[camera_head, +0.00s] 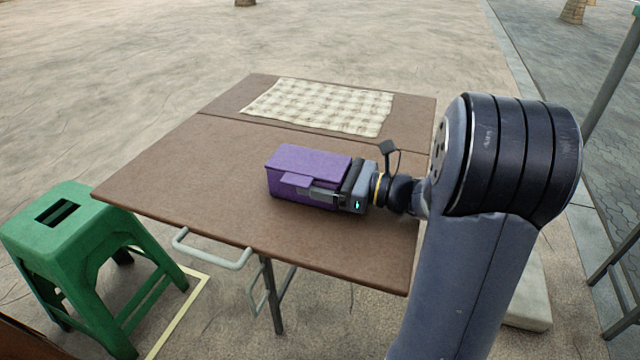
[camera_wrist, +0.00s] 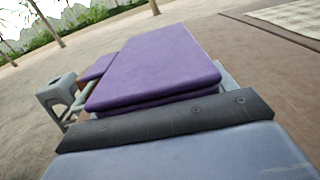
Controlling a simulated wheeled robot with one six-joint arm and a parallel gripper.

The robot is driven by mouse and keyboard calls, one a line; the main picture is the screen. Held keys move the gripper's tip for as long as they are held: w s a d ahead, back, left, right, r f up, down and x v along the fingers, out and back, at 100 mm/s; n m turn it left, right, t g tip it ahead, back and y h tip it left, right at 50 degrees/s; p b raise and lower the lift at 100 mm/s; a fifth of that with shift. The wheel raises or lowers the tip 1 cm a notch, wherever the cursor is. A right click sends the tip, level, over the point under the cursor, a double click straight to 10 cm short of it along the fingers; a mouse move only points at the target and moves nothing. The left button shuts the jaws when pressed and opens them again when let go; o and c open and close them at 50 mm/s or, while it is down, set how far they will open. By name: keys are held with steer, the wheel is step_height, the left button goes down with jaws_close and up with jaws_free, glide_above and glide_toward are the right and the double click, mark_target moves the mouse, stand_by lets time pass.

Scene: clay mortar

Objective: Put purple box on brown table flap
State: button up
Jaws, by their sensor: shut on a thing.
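The purple box (camera_head: 309,163) is lidded and has a latch tab on its front side. It is over the near part of the brown table (camera_head: 170,170); whether it touches the top cannot be told. My gripper (camera_head: 318,193) reaches in from the right and is shut on the purple box. In the wrist view the purple box (camera_wrist: 160,62) fills the middle, just beyond my gripper. The brown table flap (camera_head: 222,100) is the far strip of the table, beyond a seam. The far finger is hidden behind the box.
A checkered cloth (camera_head: 320,106) covers much of the flap, with bare brown at its left and right. A green stool (camera_head: 75,235) stands left of the table. A white handle bar (camera_head: 212,252) sticks out at the table's near edge. The left tabletop is clear.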

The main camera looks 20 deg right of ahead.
steer(key=shift+f, duration=0.2)
steer(key=o, duration=1.2)
steer(key=shift+c, duration=0.2)
steer(key=shift+d+r, duration=0.1)
steer(key=shift+r, duration=0.05)
steer(key=p+v, duration=0.4)
steer(key=v, duration=0.8)
